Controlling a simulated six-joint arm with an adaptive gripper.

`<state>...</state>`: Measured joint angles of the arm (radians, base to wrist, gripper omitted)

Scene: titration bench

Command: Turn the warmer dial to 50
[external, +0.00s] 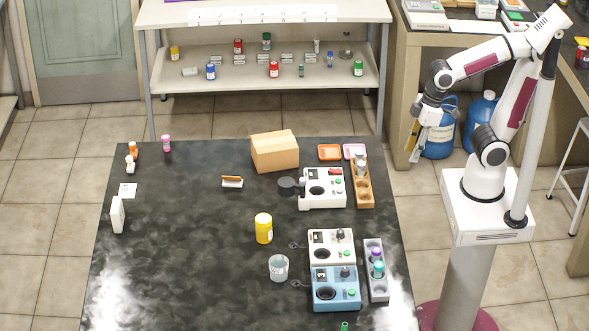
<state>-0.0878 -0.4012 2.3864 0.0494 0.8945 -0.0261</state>
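Several bench devices stand on the right half of the dark table; I cannot tell for sure which is the warmer. One white device (331,246) and a blue device (325,273) sit side by side near the front, each with a knob, a round well and a green button. Another white device (313,202) stands farther back, with a red part and a green button. The dial markings are too small to read. My gripper (412,150) hangs pointing down, off the table's right side, apart from every device. Its fingers are too small to tell open from shut.
A grey rack (374,252) with capped vials stands right of the front devices. A wooden rack (364,192) is behind it. A yellow jar (264,229), a beaker (278,268) and a cardboard box (275,152) stand on the table (190,265). Its left-centre is mostly clear.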

